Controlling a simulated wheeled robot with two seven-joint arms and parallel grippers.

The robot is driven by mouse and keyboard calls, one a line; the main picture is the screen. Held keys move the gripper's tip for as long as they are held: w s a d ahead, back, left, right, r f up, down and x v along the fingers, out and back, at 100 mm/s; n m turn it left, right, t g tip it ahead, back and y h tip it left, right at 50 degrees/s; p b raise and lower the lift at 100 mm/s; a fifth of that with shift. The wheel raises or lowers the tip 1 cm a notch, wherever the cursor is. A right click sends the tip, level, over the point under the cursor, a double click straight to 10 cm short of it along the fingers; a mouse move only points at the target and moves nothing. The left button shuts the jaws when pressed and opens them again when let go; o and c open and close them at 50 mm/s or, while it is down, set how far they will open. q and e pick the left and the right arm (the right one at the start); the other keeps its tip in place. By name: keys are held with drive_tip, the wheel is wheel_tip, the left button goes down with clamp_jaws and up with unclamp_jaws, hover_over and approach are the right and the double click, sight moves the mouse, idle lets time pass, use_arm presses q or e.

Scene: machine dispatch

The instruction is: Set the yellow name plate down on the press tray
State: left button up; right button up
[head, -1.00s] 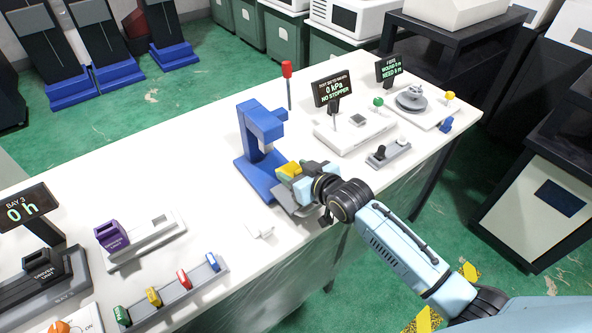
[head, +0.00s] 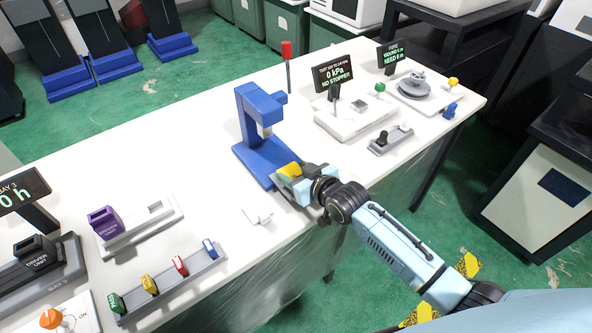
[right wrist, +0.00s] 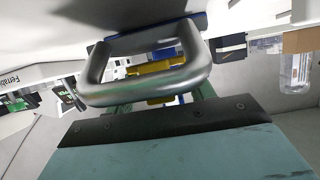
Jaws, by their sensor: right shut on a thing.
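The yellow name plate (head: 291,169) is held in my right gripper (head: 290,174), just right of the blue press (head: 262,118) and close to its base. In the right wrist view the yellow plate (right wrist: 155,78) shows partly, behind a grey metal loop (right wrist: 150,48). The gripper is shut on the plate. The press tray cannot be told apart from the grey parts around the fingers, so whether the plate touches it is unclear. My left gripper is not in view.
A small white piece (head: 258,216) lies left of my right gripper. A rack of coloured tags (head: 170,283) and a purple unit (head: 105,222) stand front left. A pressure tester (head: 355,118) and a grey switch block (head: 390,140) are on the right.

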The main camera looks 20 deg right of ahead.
drive_tip(key=shift+f+b, duration=0.3)
drive_tip(key=shift+f, duration=0.3)
idle(0.4)
drive_tip(key=o, duration=1.1)
drive_tip(key=shift+c, duration=0.2)
drive_tip(key=p+v, duration=0.2)
drive_tip(key=v, duration=1.1)
drive_tip(key=shift+r, duration=0.15)
drive_tip(key=shift+s, duration=0.15)
drive_tip(key=s+d+f+m+g+h, duration=0.15)
drive_tip(key=s+f, duration=0.25)
drive_tip(key=f, duration=0.6)
drive_tip(key=s+d+f+g+h, duration=0.1)
drive_tip(key=s+d+f+g, duration=0.2)
drive_tip(key=f, duration=0.6)
drive_tip(key=s+d+f+g+h, duration=0.15)
drive_tip(key=s+f, duration=0.35)
drive_tip(key=f, duration=0.5)
drive_tip(key=s+f+g, duration=0.2)
drive_tip(key=s+f, duration=0.2)
drive_tip(key=s, duration=0.5)
drive_tip(key=s+f+g+b, duration=0.1)
drive_tip(key=s+f+g, duration=0.1)
drive_tip(key=s+f, duration=0.3)
drive_tip(key=s+f+g, duration=0.1)
drive_tip(key=s+f, duration=0.4)
drive_tip(key=s, duration=0.7)
drive_tip(key=shift+s+a+g+h, duration=0.3)
drive_tip(key=shift+s+a+g, duration=0.05)
drive_tip(key=shift+s+g, duration=0.05)
